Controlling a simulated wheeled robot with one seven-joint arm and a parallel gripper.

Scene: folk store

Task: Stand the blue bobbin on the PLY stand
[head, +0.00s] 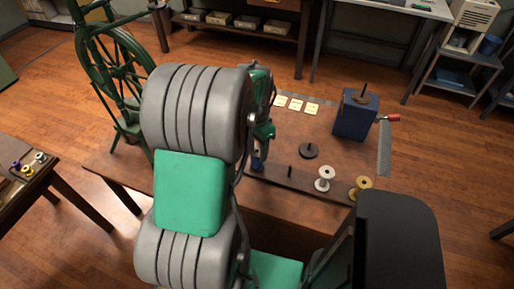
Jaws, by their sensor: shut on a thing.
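My gripper (261,150) is largely hidden behind my arm at the left part of the workbench (235,205). It is shut on a small blue thing, seemingly the blue bobbin (257,164), of which only a sliver shows. I cannot tell whether the bobbin touches the dark rail below it. A round black stand (309,151) with a short upright pin lies bare to the right of the gripper. No PLY label is readable, so I cannot tell if this is the PLY stand.
On the rail (305,184) are a bare black peg (290,172), a white bobbin (324,178) and a yellow bobbin (362,187). Pale cards (296,104) lie at the back. A blue box (355,116) with a red-handled crank stands right. A green spinning wheel (110,60) stands left.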

